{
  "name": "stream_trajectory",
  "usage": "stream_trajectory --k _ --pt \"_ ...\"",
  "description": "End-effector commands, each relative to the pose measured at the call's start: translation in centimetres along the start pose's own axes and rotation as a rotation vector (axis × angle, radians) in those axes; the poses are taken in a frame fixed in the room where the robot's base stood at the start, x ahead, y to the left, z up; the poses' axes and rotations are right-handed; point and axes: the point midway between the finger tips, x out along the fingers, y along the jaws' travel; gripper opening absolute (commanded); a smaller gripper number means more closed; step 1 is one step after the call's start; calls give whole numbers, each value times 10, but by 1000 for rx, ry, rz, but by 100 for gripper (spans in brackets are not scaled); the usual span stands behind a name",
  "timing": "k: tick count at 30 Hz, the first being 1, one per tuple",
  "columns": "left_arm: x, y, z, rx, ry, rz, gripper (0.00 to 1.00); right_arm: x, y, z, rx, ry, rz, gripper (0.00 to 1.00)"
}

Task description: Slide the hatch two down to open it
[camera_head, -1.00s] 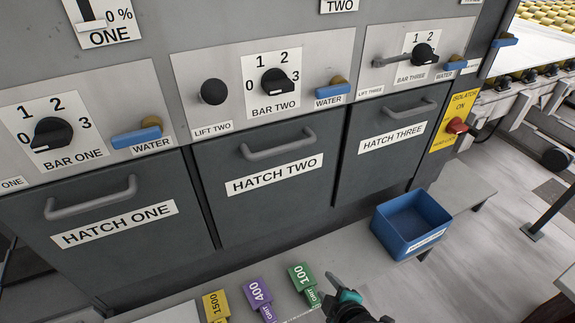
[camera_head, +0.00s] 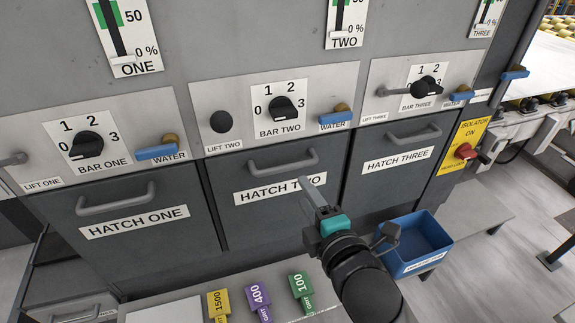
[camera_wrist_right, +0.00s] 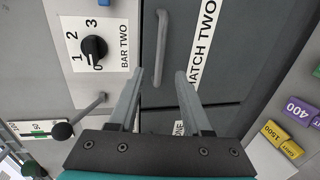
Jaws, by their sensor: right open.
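Hatch two (camera_head: 275,225) is a dark grey panel, labelled HATCH TWO (camera_head: 270,190), below the BAR TWO dial. It looks closed. Its grey bar handle (camera_head: 284,163) runs across the top of the panel, above the label. My right gripper (camera_head: 313,181) is open and empty, in front of the label's right end, below and right of the handle. In the right wrist view, the handle (camera_wrist_right: 163,48) appears between the two fingertips (camera_wrist_right: 159,75) and beyond them; contact is not visible. My left gripper is not in view.
Hatch one (camera_head: 140,245) and hatch three (camera_head: 385,185) flank hatch two with similar handles. A blue bin (camera_head: 430,258) stands right of my right arm. Yellow, purple and green grit blocks (camera_head: 258,297) lie on the ledge below. The BAR TWO knob (camera_head: 283,108) and blue water lever (camera_head: 335,118) are above.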

Motion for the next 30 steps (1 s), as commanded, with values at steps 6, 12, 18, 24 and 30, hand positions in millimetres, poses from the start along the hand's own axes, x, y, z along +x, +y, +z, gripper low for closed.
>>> stream_trajectory --k 6,12,18,24,30 --pt "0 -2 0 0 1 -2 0 38 0 0 2 0 0 49" --pt "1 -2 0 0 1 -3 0 69 0 0 3 0 0 49" --pt "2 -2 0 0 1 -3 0 96 0 0 4 0 0 49" --pt "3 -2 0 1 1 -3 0 113 0 0 3 0 0 49" --pt "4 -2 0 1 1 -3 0 118 0 0 4 1 -1 49"
